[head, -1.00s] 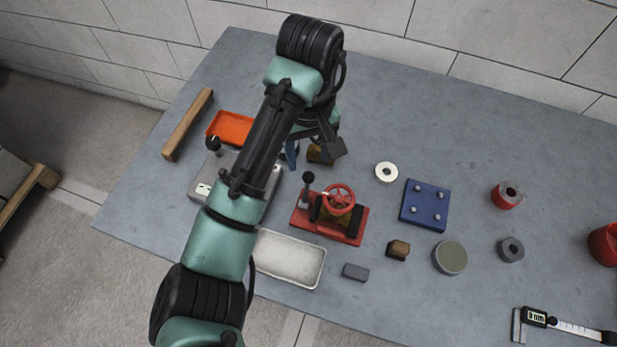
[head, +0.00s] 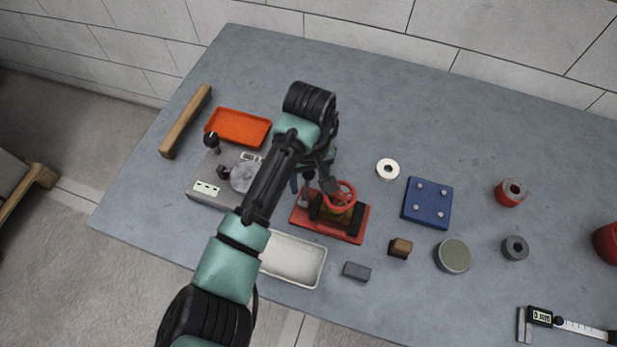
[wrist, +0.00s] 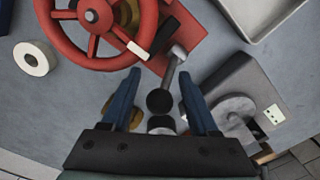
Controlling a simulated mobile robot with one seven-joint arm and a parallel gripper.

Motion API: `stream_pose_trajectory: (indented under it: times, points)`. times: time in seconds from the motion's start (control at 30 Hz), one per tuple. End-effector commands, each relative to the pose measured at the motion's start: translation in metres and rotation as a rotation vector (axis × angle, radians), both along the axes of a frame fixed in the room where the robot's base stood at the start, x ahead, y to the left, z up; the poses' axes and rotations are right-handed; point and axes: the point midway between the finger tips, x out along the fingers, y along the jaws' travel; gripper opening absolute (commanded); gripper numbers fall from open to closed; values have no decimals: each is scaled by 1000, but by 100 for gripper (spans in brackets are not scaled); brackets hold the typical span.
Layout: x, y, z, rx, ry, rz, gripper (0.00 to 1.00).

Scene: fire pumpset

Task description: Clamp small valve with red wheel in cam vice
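The small valve with the red wheel (head: 341,194) sits in the red cam vice (head: 351,236), between its dark jaws. The red wheel also fills the upper left of the wrist view (wrist: 92,16). The vice's lever (wrist: 177,58), with a black knob (wrist: 160,101), runs between my gripper's blue fingers in the wrist view. My gripper (wrist: 159,76) is open, with a gap showing on both sides of the knob. In the head view my gripper (head: 314,188) is at the vice's left end and partly hides lever and wheel.
A grey machine (head: 207,188) and a white tray (head: 296,258) lie left and in front. An orange tray (head: 238,127) is behind. A white ring (head: 388,169) and a blue plate (head: 427,203) lie to the right. A brass piece (wrist: 128,118) shows behind a finger.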

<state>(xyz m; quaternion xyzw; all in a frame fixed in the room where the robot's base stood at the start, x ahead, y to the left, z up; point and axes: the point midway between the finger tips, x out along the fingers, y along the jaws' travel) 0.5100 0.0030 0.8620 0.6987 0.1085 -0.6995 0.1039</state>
Motion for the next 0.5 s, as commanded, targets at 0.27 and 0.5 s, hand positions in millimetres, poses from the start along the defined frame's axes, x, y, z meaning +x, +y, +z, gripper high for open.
stream_pose_trajectory:
  times: [0.27, 0.5]
  points:
    - [0, 0, 0, 0, 0, 0, 12]
    - [0, 0, 0, 0, 0, 0, 0]
